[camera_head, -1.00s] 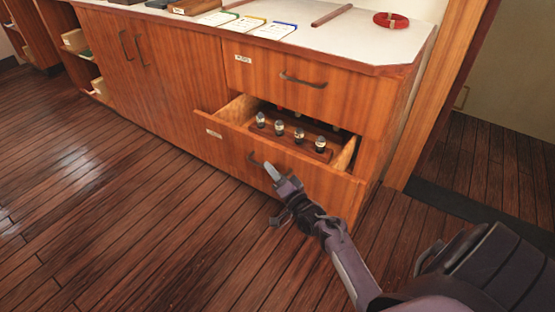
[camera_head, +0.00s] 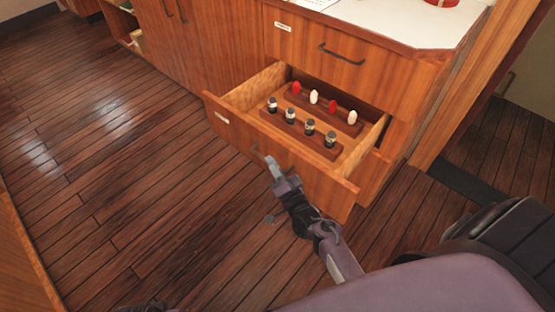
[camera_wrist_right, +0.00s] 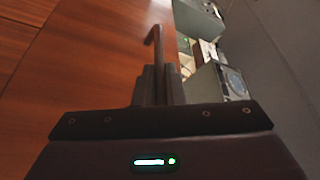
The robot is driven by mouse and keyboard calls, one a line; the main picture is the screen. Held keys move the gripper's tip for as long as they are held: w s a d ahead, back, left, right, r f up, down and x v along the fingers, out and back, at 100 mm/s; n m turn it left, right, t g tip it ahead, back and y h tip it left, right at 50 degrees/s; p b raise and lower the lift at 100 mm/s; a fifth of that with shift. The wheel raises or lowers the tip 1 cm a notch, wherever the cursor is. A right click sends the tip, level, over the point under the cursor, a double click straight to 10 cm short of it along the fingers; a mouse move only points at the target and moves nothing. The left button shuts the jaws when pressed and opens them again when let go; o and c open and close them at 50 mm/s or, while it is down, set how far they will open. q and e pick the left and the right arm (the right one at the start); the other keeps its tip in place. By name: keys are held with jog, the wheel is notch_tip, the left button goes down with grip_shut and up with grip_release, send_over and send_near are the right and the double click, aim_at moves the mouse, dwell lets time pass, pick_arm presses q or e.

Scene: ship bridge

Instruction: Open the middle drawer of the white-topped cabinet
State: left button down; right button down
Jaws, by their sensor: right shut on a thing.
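The white-topped cabinet (camera_head: 408,22) stands at the upper right of the head view. Its middle drawer (camera_head: 228,131) is pulled well out, below a shut top drawer (camera_head: 350,61). My right gripper (camera_head: 272,167) is at the front of the open drawer, shut on its dark handle (camera_head: 257,152). In the right wrist view the closed fingers (camera_wrist_right: 158,78) meet the handle (camera_wrist_right: 155,38) against the wooden drawer front. The fingers cover part of the handle. My left gripper is not identifiable in view.
Inside the drawer are a wooden rack with dark-capped pieces (camera_head: 290,116) and another with red and white pieces (camera_head: 314,97). The wooden floor (camera_head: 130,190) to the left is clear. A doorway is at the right.

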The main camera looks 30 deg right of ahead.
pick_arm(q)
jog(key=shift+f, duration=0.1)
pick_arm(e)
jog(key=shift+f, duration=0.1)
jog(key=c, duration=1.5)
grip_release()
jog(key=shift+s, duration=0.1)
